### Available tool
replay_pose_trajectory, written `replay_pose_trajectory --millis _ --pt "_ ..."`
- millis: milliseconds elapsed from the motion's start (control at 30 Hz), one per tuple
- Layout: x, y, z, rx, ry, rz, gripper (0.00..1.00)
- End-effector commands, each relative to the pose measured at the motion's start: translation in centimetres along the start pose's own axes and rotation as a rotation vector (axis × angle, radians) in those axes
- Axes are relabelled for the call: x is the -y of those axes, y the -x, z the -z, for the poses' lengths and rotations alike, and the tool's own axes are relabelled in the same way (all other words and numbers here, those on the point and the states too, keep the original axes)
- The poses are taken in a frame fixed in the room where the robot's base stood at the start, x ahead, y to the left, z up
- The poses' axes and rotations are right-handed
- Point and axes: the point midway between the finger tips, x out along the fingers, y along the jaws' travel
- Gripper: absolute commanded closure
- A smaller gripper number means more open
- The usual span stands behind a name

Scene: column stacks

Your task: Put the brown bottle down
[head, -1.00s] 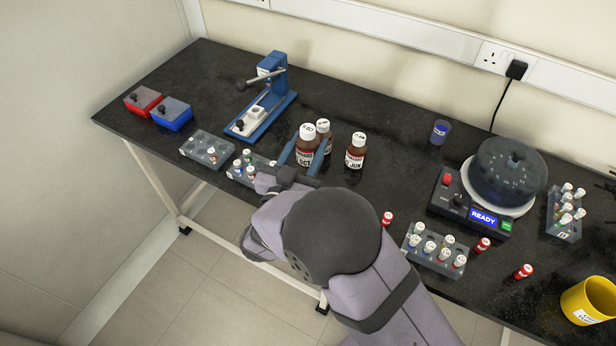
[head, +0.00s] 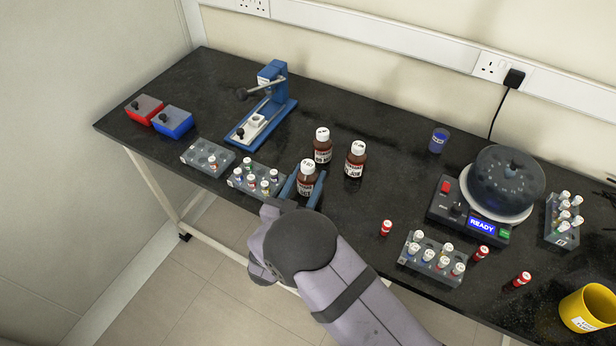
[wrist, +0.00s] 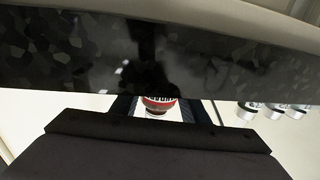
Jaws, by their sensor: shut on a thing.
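Three brown bottles with white caps and labels show in the head view. My gripper (head: 311,174) is shut on the nearest brown bottle (head: 306,183), with one finger on each side of it. This bottle is upright near the bench's front edge, right of the middle vial rack. Whether its base touches the bench cannot be told. The other two brown bottles stand behind it, one at the back (head: 322,147) and one to the right (head: 356,160). In the wrist view the held bottle (wrist: 158,104) shows partly between the fingers; the rest is hidden.
A vial rack (head: 235,184) is close left of the held bottle. A blue press (head: 262,118) stands behind it. A loose red vial (head: 386,228), another rack (head: 408,262) and a centrifuge (head: 470,228) are to the right.

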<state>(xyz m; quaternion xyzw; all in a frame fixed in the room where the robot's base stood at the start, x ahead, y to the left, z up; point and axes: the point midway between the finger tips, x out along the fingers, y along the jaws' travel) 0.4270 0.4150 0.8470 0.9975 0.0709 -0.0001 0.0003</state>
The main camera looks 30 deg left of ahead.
Motion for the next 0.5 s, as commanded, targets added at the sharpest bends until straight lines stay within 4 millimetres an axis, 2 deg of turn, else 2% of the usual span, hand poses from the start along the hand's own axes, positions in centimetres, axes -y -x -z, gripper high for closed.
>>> replay_pose_trajectory --millis 467,500 --pt "0.01 -0.01 -0.63 -0.001 -0.001 0.000 0.86" --pt "0.00 0.00 -0.56 0.000 -0.001 0.000 0.52"
